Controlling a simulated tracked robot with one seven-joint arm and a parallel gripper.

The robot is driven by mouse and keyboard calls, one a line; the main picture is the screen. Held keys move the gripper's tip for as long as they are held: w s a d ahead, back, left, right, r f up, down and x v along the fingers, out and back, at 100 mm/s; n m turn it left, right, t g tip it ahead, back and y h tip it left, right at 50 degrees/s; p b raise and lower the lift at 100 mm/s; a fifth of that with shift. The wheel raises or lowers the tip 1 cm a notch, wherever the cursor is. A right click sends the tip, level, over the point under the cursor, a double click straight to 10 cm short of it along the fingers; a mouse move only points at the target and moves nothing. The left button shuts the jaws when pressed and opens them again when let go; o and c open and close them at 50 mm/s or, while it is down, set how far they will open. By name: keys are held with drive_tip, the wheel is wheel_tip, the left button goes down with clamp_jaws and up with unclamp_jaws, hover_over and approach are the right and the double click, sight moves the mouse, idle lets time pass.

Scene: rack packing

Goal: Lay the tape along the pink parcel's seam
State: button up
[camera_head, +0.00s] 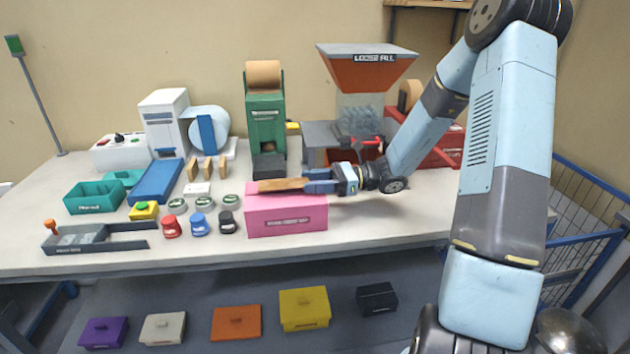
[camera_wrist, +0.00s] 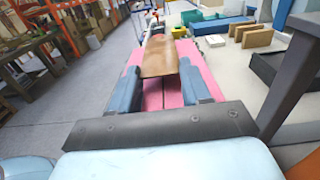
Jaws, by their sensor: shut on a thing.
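The pink parcel (camera_head: 287,215) sits near the front edge of the table, with a label on its front face. My gripper (camera_head: 305,184) reaches in from the right, just above the parcel's top. It is shut on a strip of brown tape (camera_head: 281,185) that extends to the left over the parcel. In the wrist view the tape (camera_wrist: 160,57) sits between the two blue fingers (camera_wrist: 161,85), above the pink top (camera_wrist: 187,50). A dark line on the top, likely the seam, shows below the tape. I cannot tell whether the tape touches the parcel.
A green tape dispenser (camera_head: 266,120) stands behind the parcel, and a loose fill hopper (camera_head: 365,75) behind my gripper. Several stamps and tins, including a red one (camera_head: 171,227), stand left of the parcel. Lidded boxes, one yellow (camera_head: 304,308), lie on the shelf below.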

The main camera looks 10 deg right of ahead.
drive_tip(key=shift+f, duration=0.5)
drive_tip(key=o, duration=1.3)
drive_tip(key=shift+o, duration=0.2)
drive_tip(key=d, duration=1.4)
drive_tip(key=s+a+r+n+g+h, duration=0.2)
drive_tip(key=s+a+r+n+h, duration=0.15)
drive_tip(key=s+n+h, duration=0.2)
drive_tip(key=s+a+r+n+g+h, duration=0.1)
drive_tip(key=s+a+r+n+h, duration=0.3)
drive_tip(key=s, duration=0.3)
drive_tip(key=s+d+r+n+t+h, duration=0.2)
drive_tip(key=s+r+n+t+h, duration=0.2)
drive_tip(key=s+r, duration=0.1)
drive_tip(key=s+d+r+n+t+h, duration=0.2)
drive_tip(key=s+r+n+t+h, duration=0.2)
drive_tip(key=s+r, duration=0.2)
drive_tip(key=shift+s+d+r+n, duration=0.25)
drive_tip(key=shift+s+d+n, duration=0.1)
drive_tip(key=shift+s, duration=0.65)
